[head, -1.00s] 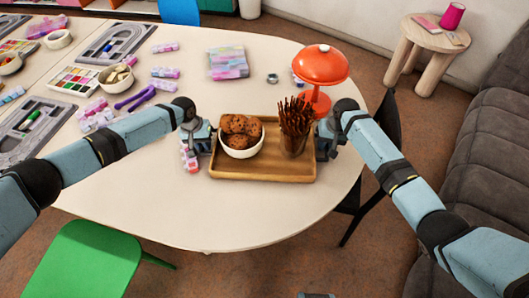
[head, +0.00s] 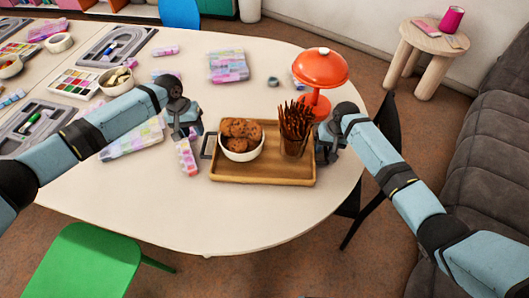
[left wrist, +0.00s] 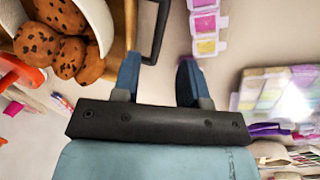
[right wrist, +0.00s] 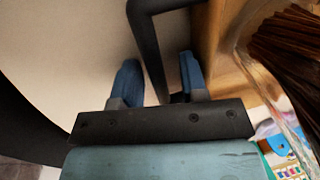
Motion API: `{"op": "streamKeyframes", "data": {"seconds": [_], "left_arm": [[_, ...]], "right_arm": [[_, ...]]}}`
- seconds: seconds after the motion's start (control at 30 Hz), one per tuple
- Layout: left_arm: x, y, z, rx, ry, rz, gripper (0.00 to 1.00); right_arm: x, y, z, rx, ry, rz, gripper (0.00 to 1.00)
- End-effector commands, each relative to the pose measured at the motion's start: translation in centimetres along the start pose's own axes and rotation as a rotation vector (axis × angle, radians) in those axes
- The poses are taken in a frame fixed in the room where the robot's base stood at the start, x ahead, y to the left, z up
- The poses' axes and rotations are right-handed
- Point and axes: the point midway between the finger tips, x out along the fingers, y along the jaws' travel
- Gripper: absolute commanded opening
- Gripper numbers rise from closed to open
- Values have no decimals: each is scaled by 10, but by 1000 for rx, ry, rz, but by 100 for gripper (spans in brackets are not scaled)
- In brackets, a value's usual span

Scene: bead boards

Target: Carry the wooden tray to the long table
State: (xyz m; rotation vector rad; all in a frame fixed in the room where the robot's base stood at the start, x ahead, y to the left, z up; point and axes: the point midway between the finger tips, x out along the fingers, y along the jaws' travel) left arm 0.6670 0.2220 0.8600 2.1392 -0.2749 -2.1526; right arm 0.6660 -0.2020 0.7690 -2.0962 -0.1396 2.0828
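The wooden tray (head: 262,178) lies on the pale table with a white bowl of cookies (head: 240,140) and a glass of dark sticks (head: 295,130) on it. Its dark left handle (head: 207,147) stands free in the head view. My left gripper (head: 190,128) is left of that handle, open and empty; in the left wrist view the handle (left wrist: 157,35) is just ahead of the parted fingertips (left wrist: 158,70). My right gripper (head: 328,148) is at the right handle. In the right wrist view its fingers (right wrist: 158,72) are parted, with the handle (right wrist: 150,50) between them.
An orange lamp (head: 320,68) stands just behind the tray's right end. A pastel bead box (head: 188,157) lies left of the tray. Bead boards (head: 32,122) and bowls fill the table's left side. A green chair (head: 88,262) is in front, a black chair (head: 385,125) at the right.

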Motion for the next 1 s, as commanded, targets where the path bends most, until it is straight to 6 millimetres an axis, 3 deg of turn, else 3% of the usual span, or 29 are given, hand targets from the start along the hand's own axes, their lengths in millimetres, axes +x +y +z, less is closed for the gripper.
{"op": "streamKeyframes", "data": {"seconds": [0.13,0.37,0.8,1.0], "left_arm": [[-20,0,0,1,1,0,40],[-30,0,0,0,0,-1,40],[-29,0,0,0,0,0,40],[-29,0,0,0,0,0,40]], "right_arm": [[0,0,0,0,0,0,40],[-11,0,-1,0,2,-1,40],[-97,0,0,-1,3,-1,40],[-117,0,0,0,1,0,40]]}}
